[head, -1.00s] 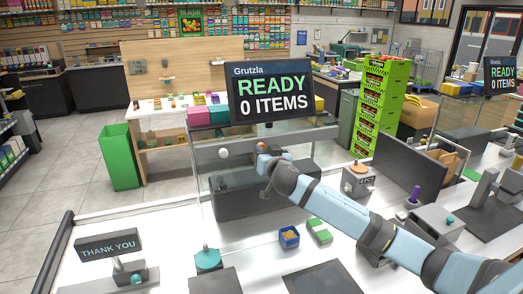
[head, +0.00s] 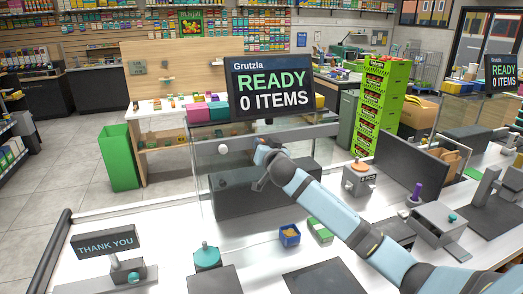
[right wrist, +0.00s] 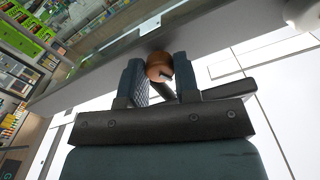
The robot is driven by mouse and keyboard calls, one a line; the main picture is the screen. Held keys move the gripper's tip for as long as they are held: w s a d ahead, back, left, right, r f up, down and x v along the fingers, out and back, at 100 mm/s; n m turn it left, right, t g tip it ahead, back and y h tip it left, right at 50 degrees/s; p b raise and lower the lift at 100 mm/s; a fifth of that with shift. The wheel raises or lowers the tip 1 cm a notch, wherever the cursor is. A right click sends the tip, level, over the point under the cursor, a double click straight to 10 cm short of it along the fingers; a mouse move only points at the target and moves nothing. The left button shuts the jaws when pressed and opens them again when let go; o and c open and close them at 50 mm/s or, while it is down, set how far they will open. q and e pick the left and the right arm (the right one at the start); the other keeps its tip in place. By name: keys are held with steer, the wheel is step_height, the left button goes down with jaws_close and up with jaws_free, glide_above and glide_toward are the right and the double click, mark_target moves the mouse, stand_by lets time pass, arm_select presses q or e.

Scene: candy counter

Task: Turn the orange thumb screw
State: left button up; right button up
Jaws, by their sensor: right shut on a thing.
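The orange thumb screw (right wrist: 158,66) shows in the right wrist view as a brownish-orange round knob on the grey rail of the glass-fronted counter case. My right gripper (right wrist: 160,78) has one dark finger on each side of it and is shut on it. In the head view my right gripper (head: 263,154) is at the rail, right of a white round knob, and hides the screw. My left gripper is not in view.
The white knob (head: 223,149) sits on the same rail (head: 300,138); a display screen (head: 268,90) stands just above. A teal-topped knob (head: 207,256), blue box (head: 289,236) and green-and-white box (head: 320,230) are on the white counter below my arm.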

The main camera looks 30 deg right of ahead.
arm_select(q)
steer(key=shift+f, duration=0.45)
arm_select(e)
steer(key=shift+m, duration=0.5)
arm_select(q)
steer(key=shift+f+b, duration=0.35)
steer(key=shift+b, duration=0.15)
arm_select(e)
steer(key=shift+m, duration=1.7)
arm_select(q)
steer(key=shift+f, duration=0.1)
arm_select(e)
steer(key=shift+f, duration=0.1)
steer(key=m, duration=0.3)
